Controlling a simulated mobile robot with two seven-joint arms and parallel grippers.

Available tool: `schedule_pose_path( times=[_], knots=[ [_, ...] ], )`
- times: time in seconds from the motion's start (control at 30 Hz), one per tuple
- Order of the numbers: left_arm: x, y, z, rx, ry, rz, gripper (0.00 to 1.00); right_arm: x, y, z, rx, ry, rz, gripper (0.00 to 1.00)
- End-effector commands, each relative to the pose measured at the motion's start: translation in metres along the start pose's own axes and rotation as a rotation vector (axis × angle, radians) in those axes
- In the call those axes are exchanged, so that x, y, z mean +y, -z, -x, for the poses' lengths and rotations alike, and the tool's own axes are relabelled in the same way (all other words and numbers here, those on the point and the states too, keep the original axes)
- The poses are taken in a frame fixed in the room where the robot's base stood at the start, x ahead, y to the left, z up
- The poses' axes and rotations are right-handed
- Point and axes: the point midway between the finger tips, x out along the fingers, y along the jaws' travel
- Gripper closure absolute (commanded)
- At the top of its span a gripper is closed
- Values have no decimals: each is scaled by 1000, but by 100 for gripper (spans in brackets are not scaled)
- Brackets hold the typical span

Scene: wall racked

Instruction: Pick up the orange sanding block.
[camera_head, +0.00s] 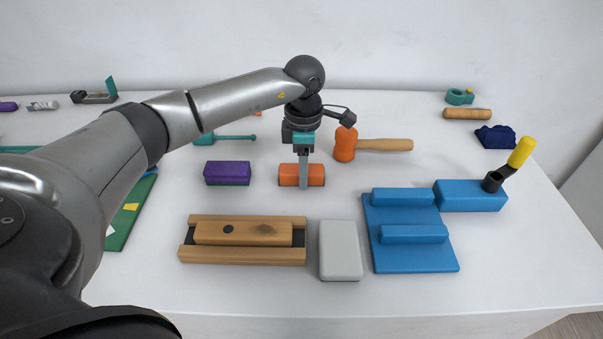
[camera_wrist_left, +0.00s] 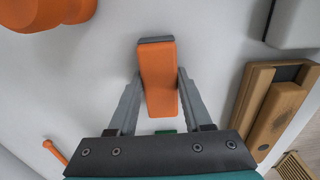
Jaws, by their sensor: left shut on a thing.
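The orange sanding block (camera_head: 317,176) is on the white table in the middle of the head view, near its centre. My left gripper (camera_head: 303,186) comes down on it from above, with a finger in front of its near side. In the left wrist view the orange block (camera_wrist_left: 158,78) sits between the two fingers of my left gripper (camera_wrist_left: 160,82), which are shut on it. A dark layer shows along one end of the block there. I cannot tell whether the block touches the table. My right gripper is in neither view.
A purple block (camera_head: 228,173) lies left of the orange block, and an orange mallet (camera_head: 375,145) lies behind to the right. In front are a wooden piece (camera_head: 243,253), a grey block (camera_head: 341,251) and a blue fixture (camera_head: 415,258). The front table strip is clear.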

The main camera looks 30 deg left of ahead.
Motion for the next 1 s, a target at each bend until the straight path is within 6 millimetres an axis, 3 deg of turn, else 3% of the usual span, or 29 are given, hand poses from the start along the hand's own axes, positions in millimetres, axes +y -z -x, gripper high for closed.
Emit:
schedule_pose_path(
  times=[0.17, 0.63, 0.87, 1.0],
  knots=[
    [0, 0, 0, 0, -1, 0, 100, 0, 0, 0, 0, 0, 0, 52],
    [1, 0, 9, -2, -2, 1, 100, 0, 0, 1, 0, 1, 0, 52],
    [2, -1, 47, -5, -5, 0, 100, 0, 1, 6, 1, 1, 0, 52],
    [2, -1, 87, -4, -7, 0, 100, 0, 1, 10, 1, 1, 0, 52]
  ],
)
